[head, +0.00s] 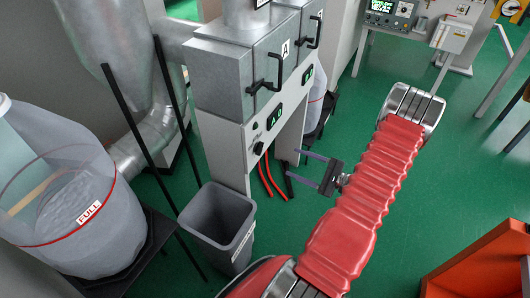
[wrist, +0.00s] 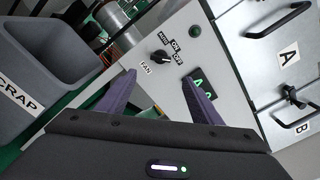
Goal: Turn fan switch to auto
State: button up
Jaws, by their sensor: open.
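The fan switch (wrist: 160,57) is a black rotary knob on a light grey panel, with labels FAN, AUTO, ON and OFF around it in the wrist view. I cannot tell for certain which label it points at. It also shows small in the head view (head: 259,147), on the cabinet's front panel. My gripper (wrist: 158,77) is open and empty, its two purple-grey fingers spread. In the wrist view the knob appears just beyond and between the fingertips, with no contact visible. In the head view my gripper (head: 297,166) is right of the panel, fingers pointing left.
A grey scrap bin (head: 216,225) stands below the panel; it is at left in the wrist view (wrist: 58,50). A dark round lamp (wrist: 195,31) and green-lit displays (wrist: 200,85) are near the knob. Black door handles (head: 266,76) jut out above. Red hoses (head: 272,180) hang below.

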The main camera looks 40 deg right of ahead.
aim_at(259, 148)
jog(key=x, duration=1.3)
jog(key=shift+s, duration=0.1)
jog(key=shift+c, duration=0.6)
jog(key=shift+a, duration=0.1)
jog(key=c, duration=0.9)
jog(key=shift+a, duration=0.3)
jog(key=shift+c, duration=0.2)
jog(key=shift+d, duration=0.15)
